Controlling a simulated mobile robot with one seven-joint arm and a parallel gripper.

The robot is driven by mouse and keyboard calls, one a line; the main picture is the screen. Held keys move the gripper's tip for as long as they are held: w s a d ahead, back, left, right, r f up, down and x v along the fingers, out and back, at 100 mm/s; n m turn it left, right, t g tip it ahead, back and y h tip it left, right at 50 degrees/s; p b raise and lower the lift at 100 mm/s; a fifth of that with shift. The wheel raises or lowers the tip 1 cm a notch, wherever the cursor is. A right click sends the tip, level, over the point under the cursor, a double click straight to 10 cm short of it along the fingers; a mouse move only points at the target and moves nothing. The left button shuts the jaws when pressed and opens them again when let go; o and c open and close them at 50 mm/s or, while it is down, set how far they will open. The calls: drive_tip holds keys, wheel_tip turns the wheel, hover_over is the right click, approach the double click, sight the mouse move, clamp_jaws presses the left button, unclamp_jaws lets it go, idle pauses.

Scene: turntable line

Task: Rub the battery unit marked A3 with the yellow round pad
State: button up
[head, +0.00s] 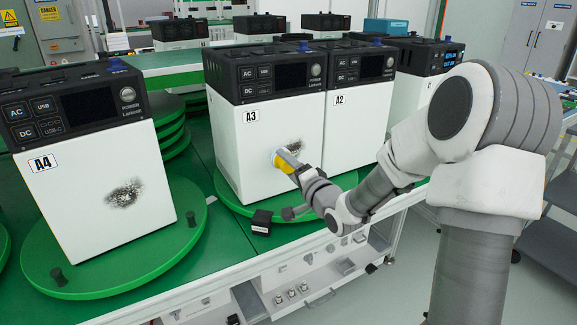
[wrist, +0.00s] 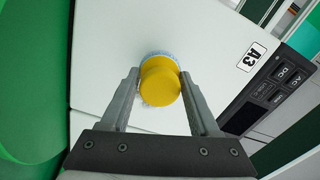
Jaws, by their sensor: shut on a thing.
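The battery unit marked A3 (head: 237,150) is a white box with a black top panel, standing on a green turntable (head: 230,206). A dark smudge shows on its front face, right of the pad in the head view. My gripper (head: 290,164) is shut on the yellow round pad (wrist: 160,82), which shows between both fingers in the wrist view. The pad's pale blue-white face is against or very near the white front of A3 (wrist: 110,50); exact contact is hard to tell. In the wrist view the pad hides the surface behind it, and no smudge shows.
Unit A4 (head: 70,190), with a dark smudge, stands on a green turntable at left. Unit A2 (head: 352,125) stands close against A3's right side. A small black block (head: 262,222) is at the turntable's front edge. More units stand on the back line.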

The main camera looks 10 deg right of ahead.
drive_tip(key=shift+w+a, duration=0.25)
drive_tip(key=shift+w, duration=0.35)
drive_tip(key=shift+d, duration=0.1)
